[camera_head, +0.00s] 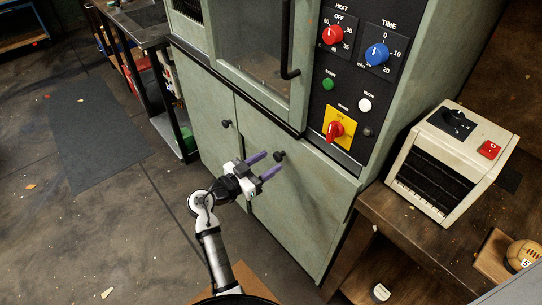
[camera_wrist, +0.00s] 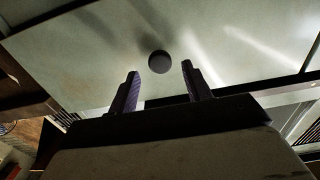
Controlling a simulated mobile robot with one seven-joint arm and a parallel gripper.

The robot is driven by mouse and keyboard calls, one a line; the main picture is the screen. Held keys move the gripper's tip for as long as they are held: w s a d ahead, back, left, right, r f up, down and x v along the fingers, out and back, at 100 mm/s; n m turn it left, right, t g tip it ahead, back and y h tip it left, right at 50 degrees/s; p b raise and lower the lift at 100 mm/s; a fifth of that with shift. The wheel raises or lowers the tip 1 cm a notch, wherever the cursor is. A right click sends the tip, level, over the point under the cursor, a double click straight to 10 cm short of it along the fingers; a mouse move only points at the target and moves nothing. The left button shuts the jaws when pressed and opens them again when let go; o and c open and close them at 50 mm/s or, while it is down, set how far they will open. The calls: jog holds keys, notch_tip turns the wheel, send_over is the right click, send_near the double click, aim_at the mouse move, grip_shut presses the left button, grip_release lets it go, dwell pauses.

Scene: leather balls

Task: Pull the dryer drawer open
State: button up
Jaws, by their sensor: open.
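The dryer is a tall green cabinet (camera_head: 262,195) with a windowed door above and two lower panels, each with a dark round knob. The right panel's knob (camera_head: 279,156) is just beyond the fingertips of my gripper (camera_head: 273,161). My gripper is open with purple fingers pointing at that panel. In the wrist view the dark knob (camera_wrist: 160,61) lies ahead of and between the two fingertips (camera_wrist: 161,72), with nothing held. I cannot tell whether the fingers overlap the knob in depth. The lower panels look closed.
A second knob (camera_head: 227,124) is on the left panel. A dark vertical handle (camera_head: 287,45) and a control panel with a red dial (camera_head: 333,35) are above. A wooden table (camera_head: 425,235) with a cream box (camera_head: 450,160) stands right. The floor at left is mostly clear.

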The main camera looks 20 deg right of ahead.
jog(key=shift+x, duration=1.1)
jog(key=shift+a, duration=0.1)
grip_shut()
